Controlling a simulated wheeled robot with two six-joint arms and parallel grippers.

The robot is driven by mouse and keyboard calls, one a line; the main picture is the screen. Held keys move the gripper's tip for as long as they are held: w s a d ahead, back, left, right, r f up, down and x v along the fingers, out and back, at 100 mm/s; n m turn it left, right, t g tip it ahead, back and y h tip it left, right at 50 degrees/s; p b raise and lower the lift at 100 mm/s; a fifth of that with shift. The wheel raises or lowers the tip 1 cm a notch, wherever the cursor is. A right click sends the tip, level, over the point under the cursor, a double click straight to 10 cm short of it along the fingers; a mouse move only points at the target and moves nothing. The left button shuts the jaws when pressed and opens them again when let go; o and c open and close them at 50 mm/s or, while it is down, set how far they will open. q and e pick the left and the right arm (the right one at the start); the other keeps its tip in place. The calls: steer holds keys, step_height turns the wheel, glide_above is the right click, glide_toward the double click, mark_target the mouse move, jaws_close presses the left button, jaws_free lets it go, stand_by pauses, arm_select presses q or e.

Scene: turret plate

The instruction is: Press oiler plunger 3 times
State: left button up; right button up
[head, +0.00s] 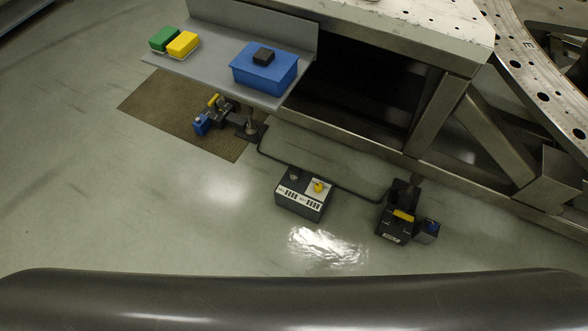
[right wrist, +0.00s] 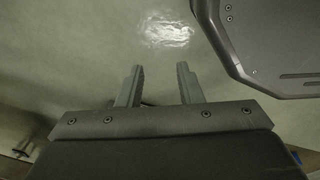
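No part is clearly marked as the oiler. A blue box (head: 264,72) with a small black block (head: 263,56) on top sits on the grey shelf; it may be the oiler and its plunger, but I cannot tell. My right gripper (right wrist: 157,85) shows in the right wrist view with its two grey fingers apart and nothing between them. Bare floor lies beyond the fingertips. Neither gripper shows in the head view.
Green (head: 164,39) and yellow (head: 183,44) blocks share the grey shelf (head: 215,70). Below are a dark control box (head: 302,207) with a yellow knob (head: 318,187) and two dark devices with yellow and blue parts (head: 214,103) (head: 403,216). A large metal frame (head: 440,112) stands right. Floor at left is clear.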

steer(key=shift+w+d, duration=0.1)
jaws_close()
stand_by(1.3)
